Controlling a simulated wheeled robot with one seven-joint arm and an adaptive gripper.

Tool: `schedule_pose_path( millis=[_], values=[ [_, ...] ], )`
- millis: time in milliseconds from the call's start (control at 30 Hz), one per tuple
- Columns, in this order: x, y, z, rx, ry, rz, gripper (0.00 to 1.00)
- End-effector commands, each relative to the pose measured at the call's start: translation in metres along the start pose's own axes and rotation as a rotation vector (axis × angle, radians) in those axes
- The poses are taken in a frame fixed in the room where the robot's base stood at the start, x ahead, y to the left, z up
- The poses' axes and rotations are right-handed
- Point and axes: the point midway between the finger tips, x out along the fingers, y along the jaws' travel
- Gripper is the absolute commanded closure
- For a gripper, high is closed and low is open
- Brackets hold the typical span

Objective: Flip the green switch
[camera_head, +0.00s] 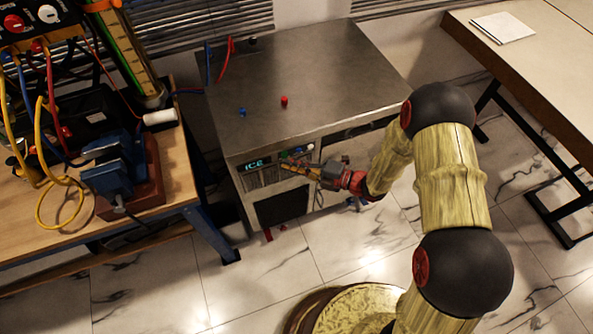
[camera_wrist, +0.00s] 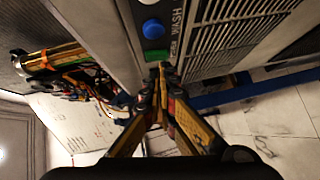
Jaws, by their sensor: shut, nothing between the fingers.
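The green switch (camera_wrist: 155,55) is a small green block on the panel of the metal ice machine (camera_head: 310,85). It shows in the wrist view just below a round blue button (camera_wrist: 153,28), beside the lettering "WASH". My gripper (camera_wrist: 163,68) is shut and empty. In that picture its fingertips lie just below and right of the green switch; I cannot tell whether they touch it. In the head view my gripper (camera_head: 287,164) is at the machine's front panel, right of the lit "ICE" display (camera_head: 254,164). The switch is hard to make out there.
A wooden workbench (camera_head: 180,170) with a blue vise (camera_head: 110,165) and cables stands at the left. A pale table (camera_head: 545,45) with papers stands at the right. Small red (camera_head: 284,100) and blue (camera_head: 242,112) pieces are on the machine's top. Marble floor is clear in front.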

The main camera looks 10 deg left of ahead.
Motion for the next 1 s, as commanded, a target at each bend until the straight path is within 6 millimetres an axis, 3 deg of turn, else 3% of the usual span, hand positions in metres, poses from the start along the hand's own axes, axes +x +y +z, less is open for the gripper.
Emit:
schedule_pose_path(
  millis=[767,1000],
  values=[
    [0.007,-0.002,0.008,-0.069,-0.001,0.069,1.0],
    [-0.005,-0.008,0.003,-0.065,-0.001,0.067,1.0]
  ],
)
